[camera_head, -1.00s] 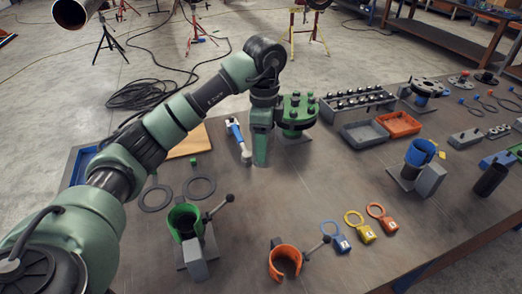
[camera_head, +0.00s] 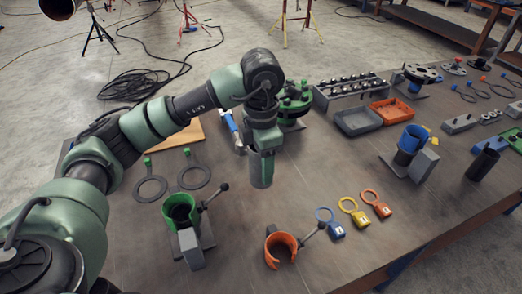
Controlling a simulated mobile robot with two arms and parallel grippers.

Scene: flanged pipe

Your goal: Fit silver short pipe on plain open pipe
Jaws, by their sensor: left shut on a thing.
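My left gripper (camera_head: 262,153) points down over the middle of the table. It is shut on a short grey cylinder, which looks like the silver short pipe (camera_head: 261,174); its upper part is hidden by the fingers. I cannot tell whether its lower end touches the table. A large dark pipe with an open end (camera_head: 59,8) shows at the top left, beyond the table; it may be the plain open pipe, but most of it is cut off. My right gripper is not in view.
A green flange (camera_head: 293,104) stands just behind the gripper. Green (camera_head: 183,209), orange (camera_head: 281,247) and blue (camera_head: 414,137) clamp holders stand on the table (camera_head: 330,180). Grey (camera_head: 357,122) and orange (camera_head: 392,110) trays lie behind. Stands and cables occupy the floor beyond.

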